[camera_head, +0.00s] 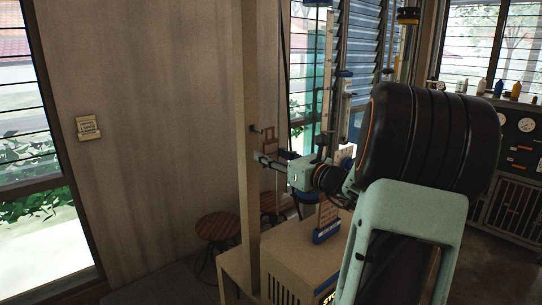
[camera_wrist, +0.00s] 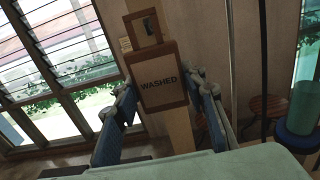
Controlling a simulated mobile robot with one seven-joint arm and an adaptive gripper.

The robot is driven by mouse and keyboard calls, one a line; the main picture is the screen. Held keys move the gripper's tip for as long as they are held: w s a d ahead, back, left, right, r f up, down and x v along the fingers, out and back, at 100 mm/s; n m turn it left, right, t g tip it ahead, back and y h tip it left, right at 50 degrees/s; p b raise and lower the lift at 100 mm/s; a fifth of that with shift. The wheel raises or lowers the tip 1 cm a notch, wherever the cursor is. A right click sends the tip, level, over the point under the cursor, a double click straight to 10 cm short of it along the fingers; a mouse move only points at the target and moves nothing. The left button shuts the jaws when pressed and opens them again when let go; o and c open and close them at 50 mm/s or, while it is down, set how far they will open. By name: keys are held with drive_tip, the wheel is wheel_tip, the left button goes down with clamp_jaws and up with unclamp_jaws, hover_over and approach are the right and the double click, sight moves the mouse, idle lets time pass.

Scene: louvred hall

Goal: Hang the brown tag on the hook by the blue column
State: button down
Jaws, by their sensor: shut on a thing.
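The brown tag (camera_wrist: 162,95), lettered "WASHED", is upright between the two fingers of my gripper (camera_wrist: 166,103) in the wrist view, its open loop at the top. In the head view the tag (camera_head: 270,146) shows small and partly hidden beside my gripper (camera_head: 262,158), which is shut on it close to a pale wooden post (camera_head: 249,200). A small dark hook-like piece (camera_head: 253,128) sticks out from the post just above the gripper's tips. I cannot tell whether the loop touches it. A teal-blue upright column (camera_wrist: 303,108) stands at the right of the wrist view.
A pale cabinet (camera_head: 300,258) stands below my arm, with another brown tag-like piece (camera_head: 327,214) in a blue holder on it. Round stools (camera_head: 217,227) stand behind the post. A louvred window (camera_head: 28,140) is at left, and a small wall plate (camera_head: 88,128) beside it.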

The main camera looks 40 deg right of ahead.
sight(252, 147)
drive_tip(key=shift+w, duration=0.15)
drive_tip(key=shift+w+a+b, duration=0.2)
drive_tip(key=shift+w+b, duration=0.1)
drive_tip(key=shift+w, duration=2.3)
drive_tip(key=shift+f, duration=0.1)
drive_tip(key=shift+f+b, duration=0.65)
drive_tip(key=shift+b, duration=0.15)
drive_tip(key=c, duration=1.1)
unclamp_jaws()
drive_tip(key=shift+c, duration=0.2)
drive_tip(key=s, duration=0.7)
drive_tip(key=shift+d, duration=0.3)
